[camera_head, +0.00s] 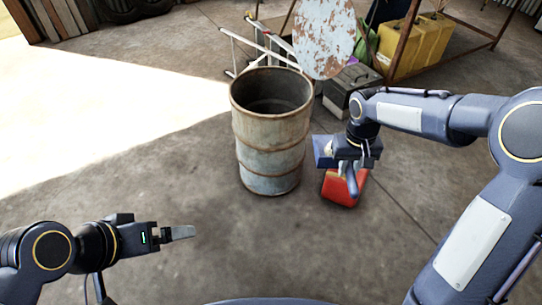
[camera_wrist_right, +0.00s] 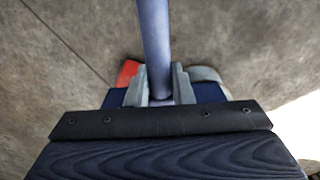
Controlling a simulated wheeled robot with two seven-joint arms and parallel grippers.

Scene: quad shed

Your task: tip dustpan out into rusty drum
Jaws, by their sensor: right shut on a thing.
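The rusty drum (camera_head: 269,146) stands upright and open-topped on the floor in the middle of the head view. The blue dustpan (camera_head: 322,151) is just right of the drum, apart from its rim in the picture. My right gripper (camera_head: 352,168) is shut on the dustpan's handle, which also shows between the fingers (camera_wrist_right: 160,88) in the right wrist view. What lies in the pan is too small to tell. My left gripper (camera_head: 185,233) is low at the left, away from the drum and empty; its fingers are seen edge-on.
A red container (camera_head: 343,191) stands on the floor below my right gripper. A grey metal box (camera_head: 347,84), a rusty round sheet (camera_head: 323,38) and yellow cans (camera_head: 420,47) are behind, with a white folding frame (camera_head: 238,55) at the back. The floor left of the drum is clear.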

